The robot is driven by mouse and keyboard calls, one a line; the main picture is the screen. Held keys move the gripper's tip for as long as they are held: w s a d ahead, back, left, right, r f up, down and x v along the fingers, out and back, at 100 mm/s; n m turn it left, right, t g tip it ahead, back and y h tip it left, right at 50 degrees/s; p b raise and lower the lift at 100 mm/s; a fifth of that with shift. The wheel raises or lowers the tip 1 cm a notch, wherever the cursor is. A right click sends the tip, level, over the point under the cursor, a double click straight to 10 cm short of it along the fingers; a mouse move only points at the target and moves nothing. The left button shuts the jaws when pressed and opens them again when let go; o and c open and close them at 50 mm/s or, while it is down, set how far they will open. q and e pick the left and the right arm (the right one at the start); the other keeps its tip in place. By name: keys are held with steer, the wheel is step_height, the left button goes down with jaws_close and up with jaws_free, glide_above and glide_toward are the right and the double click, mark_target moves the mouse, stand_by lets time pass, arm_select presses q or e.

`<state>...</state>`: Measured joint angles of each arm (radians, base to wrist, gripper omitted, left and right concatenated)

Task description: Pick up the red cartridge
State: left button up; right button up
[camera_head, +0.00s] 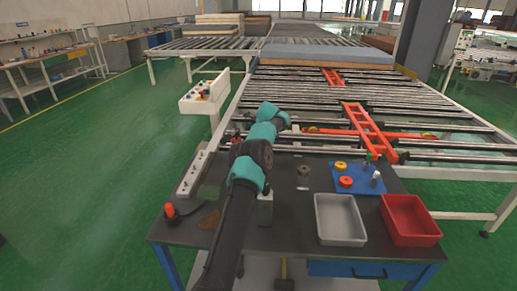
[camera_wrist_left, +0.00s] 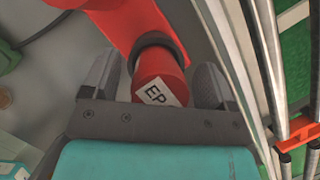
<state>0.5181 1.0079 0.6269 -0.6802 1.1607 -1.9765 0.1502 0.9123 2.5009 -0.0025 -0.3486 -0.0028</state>
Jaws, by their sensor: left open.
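The red cartridge (camera_wrist_left: 160,65) shows in the left wrist view as a red cylinder with a dark band and a white label with black letters. It lies between the two grey fingers of my left gripper (camera_wrist_left: 157,80). The fingers are open, with a gap visible on each side of the cartridge. In the head view my left arm reaches up from the bottom over the dark table (camera_head: 283,225). Its fingers and the cartridge cannot be made out clearly there. My right gripper is not in view.
A grey bin (camera_head: 340,241) and a red bin (camera_head: 409,239) stand on the table's right side. A blue mat (camera_head: 345,186) with small parts lies behind them. A roller conveyor (camera_head: 310,100) with red crossbars lies beyond. A grey mattress (camera_head: 325,54) rests at its far end.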

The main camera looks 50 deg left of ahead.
arm_select(q)
steer(key=c, duration=1.1)
steer(key=shift+r, duration=0.15)
